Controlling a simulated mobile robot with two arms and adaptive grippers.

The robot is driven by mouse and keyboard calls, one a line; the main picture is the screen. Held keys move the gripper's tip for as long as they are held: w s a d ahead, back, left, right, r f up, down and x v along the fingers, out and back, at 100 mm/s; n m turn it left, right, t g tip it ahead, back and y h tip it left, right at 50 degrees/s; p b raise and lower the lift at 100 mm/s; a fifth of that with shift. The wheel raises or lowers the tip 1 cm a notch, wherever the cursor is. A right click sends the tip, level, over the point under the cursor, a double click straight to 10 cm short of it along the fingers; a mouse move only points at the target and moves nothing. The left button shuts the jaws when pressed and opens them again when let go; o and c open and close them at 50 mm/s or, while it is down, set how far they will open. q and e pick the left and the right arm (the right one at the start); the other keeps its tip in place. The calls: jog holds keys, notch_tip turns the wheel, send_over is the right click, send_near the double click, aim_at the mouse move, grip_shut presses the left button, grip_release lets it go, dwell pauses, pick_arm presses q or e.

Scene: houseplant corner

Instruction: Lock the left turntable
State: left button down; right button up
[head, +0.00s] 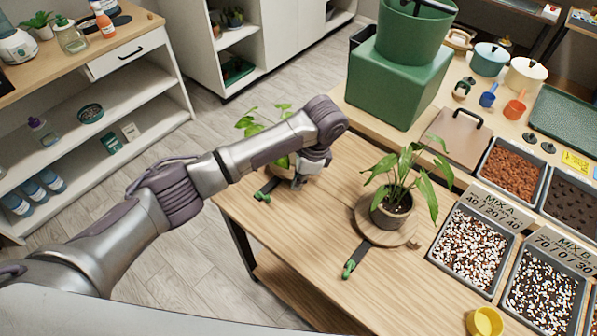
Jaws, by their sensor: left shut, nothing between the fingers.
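The left turntable (281,174) is on the wooden table, mostly hidden behind my left arm and gripper. A black lever with a green handle (262,196) sticks out from it to the lower left. A leafy plant (248,124) stands there, its pot largely hidden by my arm. My left gripper (298,184) is shut and empty, pointing down at the near right side of this turntable; I cannot tell whether it touches anything. My right gripper is not in view.
A second round wooden turntable (364,218) to the right bears a potted plant (394,208) and has its own green-tipped lever (349,268). A green block (398,84) stands behind. Soil-mix trays (468,248) fill the right side. The table's near left part is clear.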

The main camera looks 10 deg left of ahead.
aim_at(263, 195)
pick_arm(q)
jog(key=x, duration=0.4)
jog(key=a, duration=0.1)
jog(key=a+p, duration=0.2)
jog(key=shift+s+f, duration=0.25)
jog(key=shift+f, duration=0.05)
jog(key=shift+s+a+f, duration=0.15)
jog(key=shift+s+a, duration=0.05)
jog(key=shift+a, duration=0.45)
jog(key=shift+d, duration=0.1)
